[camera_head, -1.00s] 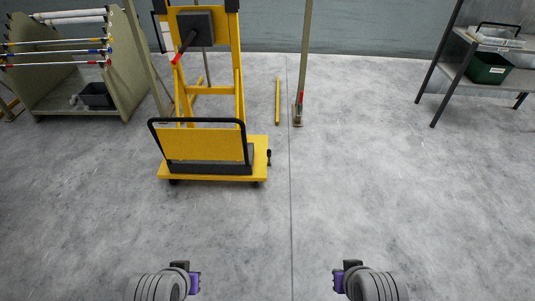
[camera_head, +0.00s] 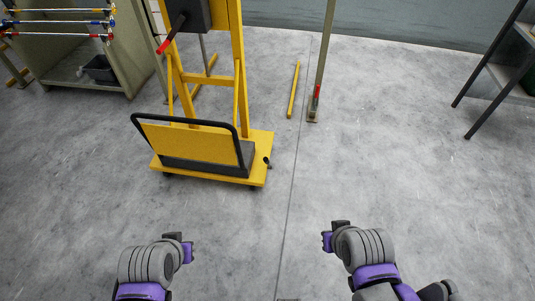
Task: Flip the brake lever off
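A yellow wheeled frame (camera_head: 239,95) stands ahead, left of centre. On its dark box (camera_head: 196,14) is a black lever with a red tip (camera_head: 163,47), slanting down to the left. A small black knob-ended lever (camera_head: 267,161) sits at the right edge of its yellow base. I cannot tell which of the two is the brake lever. My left gripper (camera_head: 187,251) and my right gripper (camera_head: 327,241) are low in the picture over the floor, apart from the frame. Their fingers are too small and turned to show whether they are open.
A yellow bar (camera_head: 293,90) lies on the floor beside a post with a red part (camera_head: 316,92). A grey shelf (camera_head: 510,68) stands at the right. The floor in front is clear.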

